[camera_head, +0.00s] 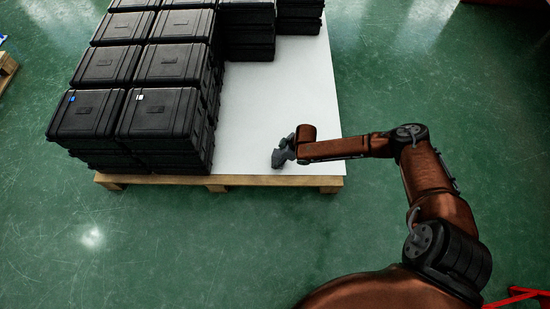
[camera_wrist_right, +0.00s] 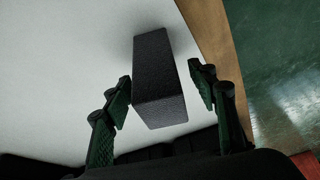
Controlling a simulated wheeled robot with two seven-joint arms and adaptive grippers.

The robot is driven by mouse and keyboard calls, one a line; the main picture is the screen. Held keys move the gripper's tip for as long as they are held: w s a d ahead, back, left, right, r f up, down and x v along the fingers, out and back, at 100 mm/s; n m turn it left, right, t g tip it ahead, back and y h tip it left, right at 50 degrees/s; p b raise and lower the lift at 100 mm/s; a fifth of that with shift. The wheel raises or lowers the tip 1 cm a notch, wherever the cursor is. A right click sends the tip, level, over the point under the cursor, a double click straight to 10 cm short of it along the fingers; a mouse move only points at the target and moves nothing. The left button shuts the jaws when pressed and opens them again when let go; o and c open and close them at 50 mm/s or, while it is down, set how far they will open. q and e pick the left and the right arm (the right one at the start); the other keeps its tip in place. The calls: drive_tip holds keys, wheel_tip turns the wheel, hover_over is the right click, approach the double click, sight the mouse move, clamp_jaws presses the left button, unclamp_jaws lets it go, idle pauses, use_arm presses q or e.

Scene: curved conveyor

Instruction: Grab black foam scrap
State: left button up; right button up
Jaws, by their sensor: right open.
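The black foam scrap (camera_wrist_right: 160,80) is a dark, rough-surfaced rectangular block on the white sheet. In the right wrist view its near end lies between the two fingers of my right gripper (camera_wrist_right: 160,88). The fingers are spread, with a gap on either side of the block, and do not grip it. In the head view my right gripper (camera_head: 283,154) is low over the front part of the white sheet, and I cannot clearly separate the scrap from the dark fingers there. My left gripper is not in view.
Stacked black cases (camera_head: 160,112) fill the left of the pallet, with more at the back. The white sheet (camera_head: 300,85) is bare to the right of them. The pallet's wooden front edge (camera_head: 250,181) is close to my right gripper. Green floor surrounds it.

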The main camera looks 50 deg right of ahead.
drive_tip(key=shift+w, duration=0.1)
drive_tip(key=shift+f, duration=0.1)
drive_tip(key=c, duration=0.9)
drive_tip(key=shift+o, duration=0.2)
